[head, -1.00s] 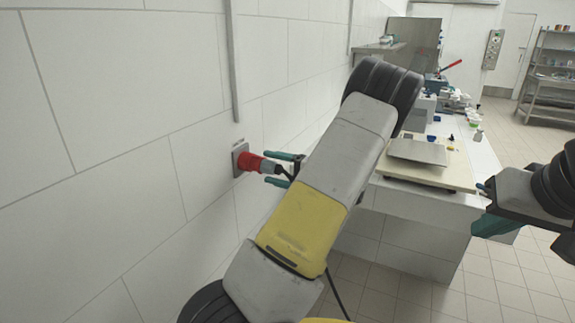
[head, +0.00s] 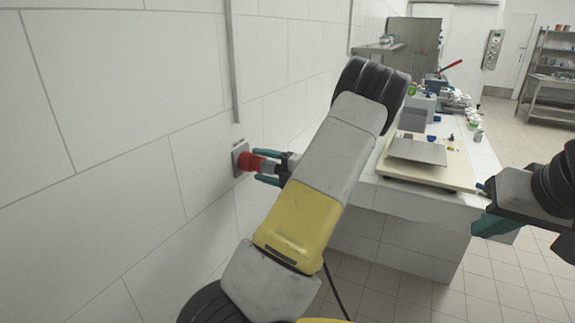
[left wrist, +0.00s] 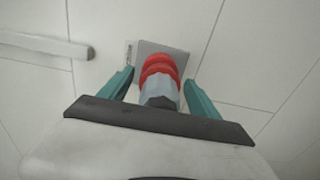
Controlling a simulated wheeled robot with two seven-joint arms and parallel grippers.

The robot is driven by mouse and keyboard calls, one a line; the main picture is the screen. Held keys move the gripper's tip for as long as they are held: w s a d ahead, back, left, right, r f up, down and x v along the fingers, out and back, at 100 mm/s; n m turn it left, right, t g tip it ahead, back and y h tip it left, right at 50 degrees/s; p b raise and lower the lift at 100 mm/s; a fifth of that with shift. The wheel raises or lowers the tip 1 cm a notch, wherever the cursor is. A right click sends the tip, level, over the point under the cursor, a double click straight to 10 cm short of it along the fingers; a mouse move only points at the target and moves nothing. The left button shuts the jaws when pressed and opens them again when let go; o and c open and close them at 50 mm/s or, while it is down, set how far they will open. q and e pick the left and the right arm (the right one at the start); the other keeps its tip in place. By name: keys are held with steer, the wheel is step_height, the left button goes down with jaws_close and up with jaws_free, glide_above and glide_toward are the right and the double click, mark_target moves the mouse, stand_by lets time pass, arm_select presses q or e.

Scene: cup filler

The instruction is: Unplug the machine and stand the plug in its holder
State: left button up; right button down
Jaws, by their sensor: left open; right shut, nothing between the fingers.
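The red and grey plug (head: 251,162) sits in the wall socket (head: 240,158) on the tiled wall at the left. My left gripper (head: 263,167) is open, with its teal fingers on either side of the plug's grey rear part. In the left wrist view the plug (left wrist: 160,76) stands between the open fingertips (left wrist: 158,82), and the grey socket plate (left wrist: 181,57) is behind it. A gap shows at each finger. My right gripper (head: 483,208) is at the right, shut and empty, far from the plug. The plug holder is not clearly identifiable.
A tiled counter (head: 418,224) stands right of my left arm, bearing a flat scale-like board (head: 425,171) and several small items. A dark cable (head: 336,290) hangs down by my left arm. A vertical conduit (head: 232,60) runs above the socket.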

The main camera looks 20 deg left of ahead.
mark_target(279, 170)
stand_by(0.4)
arm_select(q)
jaws_close()
steer(key=shift+d, duration=0.15)
steer(key=shift+s+d, duration=0.15)
steer(key=shift+d, duration=1.3)
steer(key=shift+s+d, duration=0.1)
steer(key=shift+d, duration=1.3)
